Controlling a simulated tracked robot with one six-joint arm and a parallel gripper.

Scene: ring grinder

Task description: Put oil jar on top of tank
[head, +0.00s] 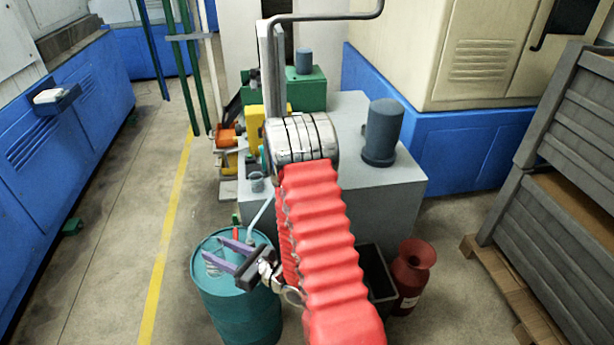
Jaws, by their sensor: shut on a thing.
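My gripper (222,257) has two purple fingers pointing left, low in the head view, over the top of a teal drum-shaped container (240,312). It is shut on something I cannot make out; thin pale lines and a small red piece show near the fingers. Whether the fingers touch the container is unclear. A red jar (411,272) with a flared mouth and pale label stands on the floor at the lower right, apart from my gripper. The grey tank (402,187) is a large box behind my red-sleeved arm, which hides part of its top and front.
A blue-grey cylinder (382,133) stands on the tank's top. A dark open bin (376,278) is beside the red jar. Grey crates (560,215) on a pallet stand at right. Blue cabinets line both sides. Free floor lies at left along a yellow line (165,250).

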